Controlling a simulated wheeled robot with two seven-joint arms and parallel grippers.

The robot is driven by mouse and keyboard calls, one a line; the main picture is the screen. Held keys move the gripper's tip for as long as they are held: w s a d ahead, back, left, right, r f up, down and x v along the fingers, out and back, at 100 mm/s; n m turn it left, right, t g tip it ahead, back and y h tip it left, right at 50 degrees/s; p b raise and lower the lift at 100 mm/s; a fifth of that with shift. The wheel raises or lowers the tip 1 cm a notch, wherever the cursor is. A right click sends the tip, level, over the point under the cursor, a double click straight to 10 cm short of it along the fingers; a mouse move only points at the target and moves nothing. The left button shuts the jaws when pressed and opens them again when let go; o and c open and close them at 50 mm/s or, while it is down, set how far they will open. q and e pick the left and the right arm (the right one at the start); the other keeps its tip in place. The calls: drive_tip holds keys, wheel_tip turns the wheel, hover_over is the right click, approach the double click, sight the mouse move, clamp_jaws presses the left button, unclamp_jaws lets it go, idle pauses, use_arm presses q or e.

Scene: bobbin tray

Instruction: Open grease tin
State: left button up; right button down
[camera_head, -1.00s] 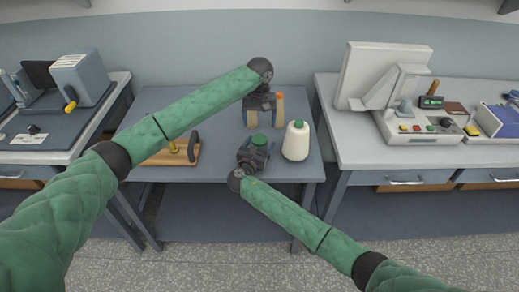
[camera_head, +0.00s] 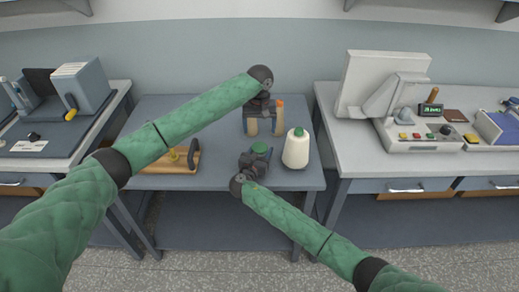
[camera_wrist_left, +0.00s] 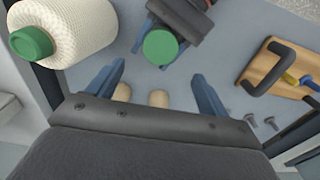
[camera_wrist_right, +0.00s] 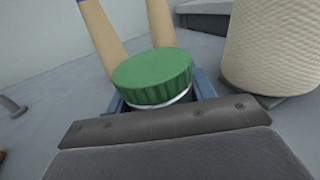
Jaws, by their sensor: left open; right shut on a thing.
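The grease tin has a ribbed green lid (camera_head: 259,147) with a white rim showing below it in the right wrist view (camera_wrist_right: 152,80). It stands upright at the front middle of the centre table. My right gripper (camera_head: 257,158) is shut on the tin from the near side; its jaws hide most of the body. My left gripper (camera_head: 262,118) is open and empty behind the tin. In the left wrist view the green lid (camera_wrist_left: 160,47) lies beyond and between its spread blue fingers, apart from them.
A cream thread cone (camera_head: 296,150) stands close to the right of the tin. Wooden posts (camera_head: 279,123) stand near my left fingers. A wooden board with a dark handle (camera_head: 194,154) lies to the left. The table (camera_head: 215,108) has bare room at the back left.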

use_arm(q)
wheel_tip(320, 180, up, 4)
drive_tip(key=w+a, duration=0.1)
drive_tip(key=w, duration=0.1)
drive_tip(key=m, duration=2.1)
hover_over(260, 147)
drive_tip(key=a, duration=0.1)
drive_tip(key=shift+y, duration=0.3)
wheel_tip(260, 147, down, 4)
drive_tip(key=shift+w+a+f, duration=0.15)
drive_tip(key=shift+f, duration=0.05)
drive_tip(key=m, duration=0.4)
drive_tip(key=shift+d, duration=0.2)
drive_tip(key=m, duration=0.5)
drive_tip(key=shift+d+m, duration=0.25)
drive_tip(key=shift+m, duration=0.15)
drive_tip(key=m, duration=0.4)
drive_tip(key=shift+d+m, duration=0.1)
drive_tip(key=shift+m, duration=0.3)
drive_tip(key=shift+f, duration=4.05)
